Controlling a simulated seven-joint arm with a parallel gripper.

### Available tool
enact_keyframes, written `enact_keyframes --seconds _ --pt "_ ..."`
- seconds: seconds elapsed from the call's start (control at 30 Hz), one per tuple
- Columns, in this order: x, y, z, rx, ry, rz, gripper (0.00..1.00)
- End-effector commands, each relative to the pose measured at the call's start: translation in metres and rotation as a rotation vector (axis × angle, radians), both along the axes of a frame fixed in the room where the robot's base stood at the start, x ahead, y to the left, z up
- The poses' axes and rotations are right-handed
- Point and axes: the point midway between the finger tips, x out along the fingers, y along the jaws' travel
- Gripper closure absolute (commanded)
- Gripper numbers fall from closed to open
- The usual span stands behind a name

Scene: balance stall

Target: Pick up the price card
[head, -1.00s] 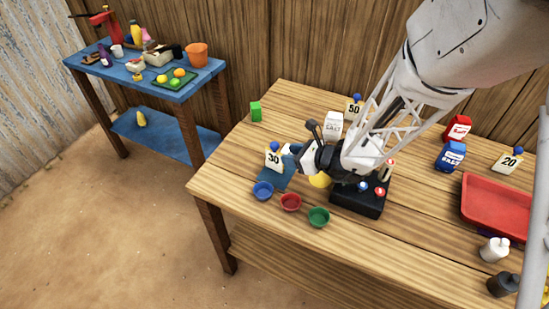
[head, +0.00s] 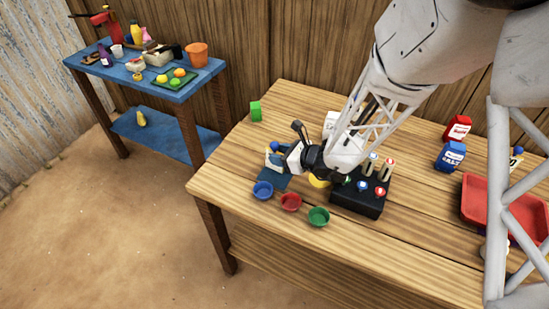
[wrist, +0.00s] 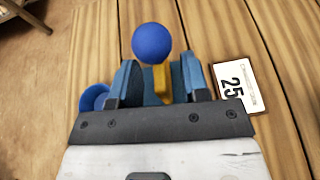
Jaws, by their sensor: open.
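A price card (head: 269,158) with a blue ball on top stands at the table's left, mostly covered by my gripper (head: 280,162) in the head view. The fingers are open. Whether they touch the card is unclear.
Blue (head: 263,190), red (head: 290,203) and green (head: 318,217) bowls stand in front. A black box (head: 357,200) with knobs is to the right. A green block (head: 255,111) sits at the back left. A red tray (head: 480,205) is far right.

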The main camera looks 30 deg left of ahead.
Motion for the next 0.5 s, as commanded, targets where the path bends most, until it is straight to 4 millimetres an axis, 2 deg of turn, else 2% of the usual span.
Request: enact_keyframes --seconds 0.2,0.5 --pt "0.001 0.018 -0.007 0.0 0.0 0.001 0.58" --pt "0.002 0.02 -0.008 0.0 0.0 0.0 0.58"
